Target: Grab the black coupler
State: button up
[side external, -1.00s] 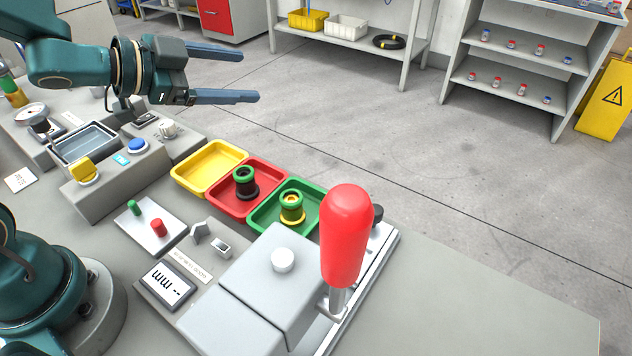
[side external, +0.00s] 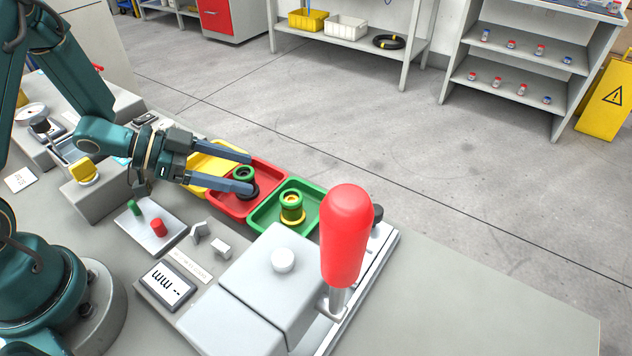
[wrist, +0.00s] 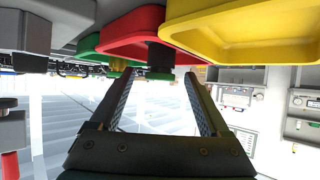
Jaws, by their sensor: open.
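The black coupler (side external: 252,194), a dark cylinder with a green ring on top, stands upright in the red tray (side external: 227,208). My gripper (side external: 252,173) is open and level over the red tray, its two fingers either side of the coupler's green top in the side view. The lower finger hides part of the dark body. In the wrist view, which is upside down, the coupler (wrist: 160,56) shows between the fingertips (wrist: 158,75). I cannot tell whether it is within the fingers or just beyond them. No contact is visible.
A yellow tray (side external: 200,154) lies left of the red one, partly behind my gripper. A green tray (side external: 262,222) on the right holds a yellow-and-green coupler (side external: 291,207). A grey press with a red handle (side external: 346,235) stands at the front right.

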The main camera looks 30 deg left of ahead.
jog(key=shift+x, duration=0.8)
